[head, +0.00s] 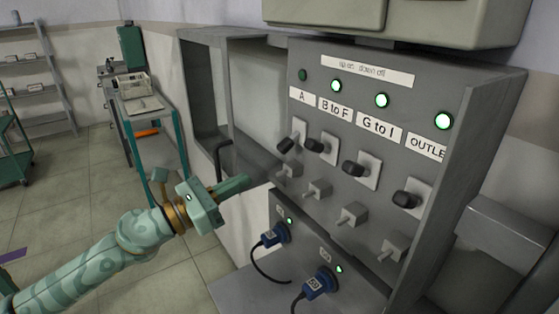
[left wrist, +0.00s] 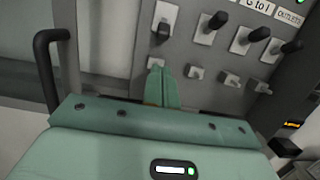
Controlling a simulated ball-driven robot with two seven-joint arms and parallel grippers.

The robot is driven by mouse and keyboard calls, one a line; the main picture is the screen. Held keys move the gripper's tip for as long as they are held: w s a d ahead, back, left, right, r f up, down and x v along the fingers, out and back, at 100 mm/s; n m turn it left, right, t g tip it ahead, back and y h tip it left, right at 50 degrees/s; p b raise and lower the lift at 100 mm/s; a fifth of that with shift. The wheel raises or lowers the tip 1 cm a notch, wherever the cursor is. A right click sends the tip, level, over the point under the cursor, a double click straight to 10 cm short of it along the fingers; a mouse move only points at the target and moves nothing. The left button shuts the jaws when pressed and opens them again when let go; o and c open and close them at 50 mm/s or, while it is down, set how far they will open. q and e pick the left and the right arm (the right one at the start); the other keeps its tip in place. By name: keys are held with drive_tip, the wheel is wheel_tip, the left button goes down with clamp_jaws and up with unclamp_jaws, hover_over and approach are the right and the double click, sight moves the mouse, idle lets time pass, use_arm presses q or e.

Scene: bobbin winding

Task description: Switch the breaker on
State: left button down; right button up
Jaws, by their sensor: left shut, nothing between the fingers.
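The breaker panel (head: 400,110) is grey, with a label (head: 365,72) reading up on, down off. Lever A (head: 286,146) has a black handle that sits low on its pale plate, and the lamp above it (head: 302,75) is dark. The levers for B to F (head: 314,145), G to I (head: 353,168) and OUTLETS (head: 404,199) sit higher on their plates, under lit green lamps. My left gripper (head: 246,180) is shut and empty, left of and below lever A. In the left wrist view its fingertips (left wrist: 162,70) appear below lever A's handle (left wrist: 163,31), with a visible gap.
A row of grey square knobs (head: 318,189) projects below the levers. Blue plugs (head: 317,284) with dark cables sit in a lower box. An open grey cabinet frame (head: 205,90) with a dark handle (head: 219,158) stands left of the panel. Floor left is mostly free.

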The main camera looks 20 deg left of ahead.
sight(289, 143)
use_arm(q)
drive_tip(key=p+x, duration=0.3)
drive_tip(key=x, duration=0.7)
use_arm(e)
drive_tip(key=r, duration=0.1)
drive_tip(key=w+r, duration=0.1)
drive_tip(key=d+r, duration=0.1)
drive_tip(key=shift+w, duration=0.15)
use_arm(q)
drive_tip(key=shift+a, duration=0.1)
use_arm(e)
drive_tip(key=shift+a+r, duration=0.1)
drive_tip(key=shift+r, duration=0.05)
